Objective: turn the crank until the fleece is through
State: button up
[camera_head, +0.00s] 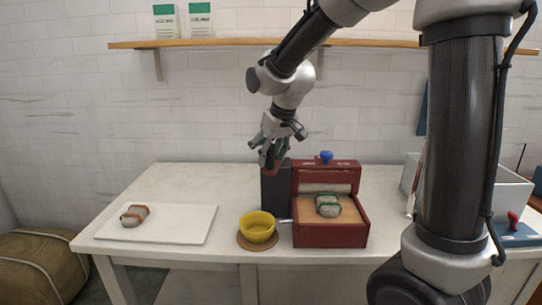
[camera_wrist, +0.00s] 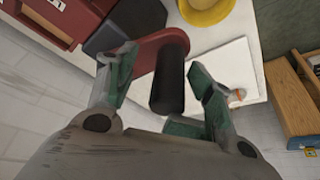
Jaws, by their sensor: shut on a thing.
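The red machine (camera_head: 330,232) stands on the white table, with an open tray at its front. A grey fleece bundle with a green band (camera_head: 328,208) lies in that tray, in front of the pale roller (camera_head: 325,188). A dark grey block (camera_head: 275,193) adjoins the machine's left side. My gripper (camera_head: 270,157) is at the upper left of the machine, shut on the crank. In the wrist view the red crank arm (camera_wrist: 148,50) ends in a black handle (camera_wrist: 168,85) between my fingers. The crank is mostly hidden behind my gripper in the head view.
A yellow bowl (camera_head: 256,227) sits on a round brown mat (camera_head: 243,240) left of the tray. A second bundle with an orange band (camera_head: 134,215) lies on a white board (camera_head: 180,224). A grey bin (camera_head: 505,190) stands right. A wooden shelf (camera_head: 230,43) runs above.

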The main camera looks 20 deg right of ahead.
aim_at(273, 144)
jog(key=shift+s+d+f, duration=0.15)
jog(key=shift+s+f, duration=0.2)
jog(key=shift+f, duration=0.2)
jog(key=shift+c, duration=0.4)
jog(key=o, duration=0.9)
jog(key=shift+o, duration=0.2)
jog(key=shift+w+d+f, duration=0.15)
jog(key=shift+w, duration=0.05)
jog(key=shift+w+r, duration=0.15)
jog(key=shift+r, duration=0.1)
jog(key=shift+w+a+v, duration=0.1)
jog(key=shift+w+v, duration=0.05)
jog(key=shift+v, duration=0.8)
jog(key=shift+w+a+v, duration=0.1)
jog(key=shift+a+v, duration=0.05)
jog(key=shift+v, duration=3.65)
jog(key=shift+w+a, duration=0.1)
jog(key=v, duration=1.2)
